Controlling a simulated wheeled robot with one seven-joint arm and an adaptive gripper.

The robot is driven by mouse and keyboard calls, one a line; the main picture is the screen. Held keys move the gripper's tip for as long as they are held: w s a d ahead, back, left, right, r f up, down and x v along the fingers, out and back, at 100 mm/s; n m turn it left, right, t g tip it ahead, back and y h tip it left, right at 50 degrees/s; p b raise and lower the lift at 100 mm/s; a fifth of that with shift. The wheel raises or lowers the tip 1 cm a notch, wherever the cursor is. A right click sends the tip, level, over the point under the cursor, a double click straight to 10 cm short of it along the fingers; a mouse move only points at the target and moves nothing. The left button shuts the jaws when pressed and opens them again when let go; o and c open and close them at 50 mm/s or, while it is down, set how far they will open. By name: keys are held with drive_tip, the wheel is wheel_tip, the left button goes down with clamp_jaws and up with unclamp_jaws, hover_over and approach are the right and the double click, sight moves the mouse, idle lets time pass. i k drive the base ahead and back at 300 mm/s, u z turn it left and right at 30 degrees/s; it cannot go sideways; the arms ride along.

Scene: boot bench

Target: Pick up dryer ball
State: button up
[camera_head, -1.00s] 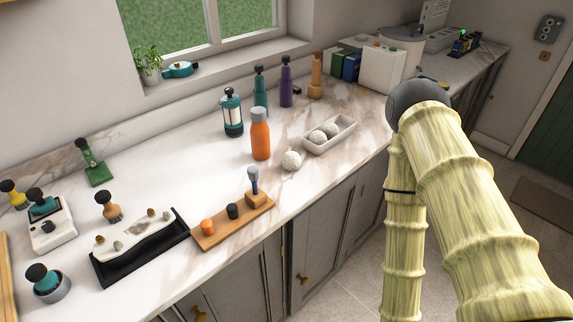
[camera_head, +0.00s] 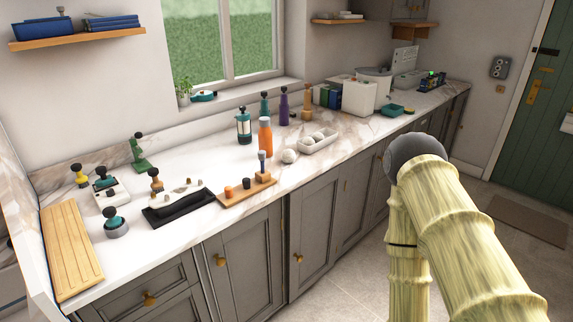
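A pale speckled dryer ball (camera_head: 289,156) sits on the marble counter, just left of a white tray (camera_head: 324,143). More dryer balls (camera_head: 317,137) of the same look lie inside that tray. An orange bottle (camera_head: 265,138) stands to the left of the loose ball, and a small wooden board with upright pieces lies in front of it. My arm shows at the right of the picture, over the floor in front of the cabinets. My gripper is not in view.
The counter (camera_head: 76,226) carries a black tray (camera_head: 180,210), a wooden board (camera_head: 248,188) and several bottles behind the ball. A white canister box (camera_head: 358,97) stands further right. Grey cabinets (camera_head: 313,222) with knobs front the counter. The floor (camera_head: 345,290) before them is clear.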

sight(288, 156)
drive_tip(key=u, duration=0.45)
drive_tip(key=i, duration=0.4)
drive_tip(key=u, duration=0.3)
